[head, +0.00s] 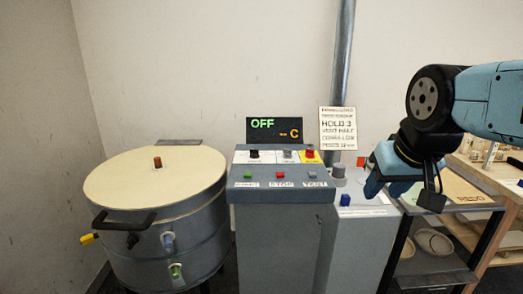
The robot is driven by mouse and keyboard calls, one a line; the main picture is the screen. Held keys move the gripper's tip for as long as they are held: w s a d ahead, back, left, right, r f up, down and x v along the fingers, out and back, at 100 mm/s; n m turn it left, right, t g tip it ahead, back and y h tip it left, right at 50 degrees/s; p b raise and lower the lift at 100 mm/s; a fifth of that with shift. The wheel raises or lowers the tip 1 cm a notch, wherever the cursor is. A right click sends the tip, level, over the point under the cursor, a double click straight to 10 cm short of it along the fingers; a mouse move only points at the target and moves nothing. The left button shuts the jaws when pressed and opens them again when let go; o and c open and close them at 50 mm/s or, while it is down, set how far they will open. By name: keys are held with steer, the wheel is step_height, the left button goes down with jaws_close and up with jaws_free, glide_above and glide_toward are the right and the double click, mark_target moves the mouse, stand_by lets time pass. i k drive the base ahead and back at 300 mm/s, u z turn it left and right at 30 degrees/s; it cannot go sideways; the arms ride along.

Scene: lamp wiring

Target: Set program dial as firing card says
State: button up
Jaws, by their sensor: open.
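The grey control console (282,217) stands in the middle of the head view. Its sloped panel carries a black knob (254,154) at the left, a grey knob (287,154) and a red knob (310,154); their pointer settings are too small to read. The black display (274,130) above reads "OFF" and "-- C". The firing card (338,128) is on the wall to the right; "HOLD 3" and "VENT HALF" seem legible, the rest is blurred. My gripper (403,191) is open, apart from the panel and to its right. Nothing shows between its fingers.
A round kiln (160,225) with a pale lid stands at the left. Several labelled buttons, including a red one (280,175), line the console's front. A blue button (345,199) sits on a lower box. Shelving with a "REDO" tray (462,190) is at the right.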

mark_target(254, 153)
steer(key=u, duration=0.15)
steer(key=i, duration=0.95)
steer(key=z, duration=0.1)
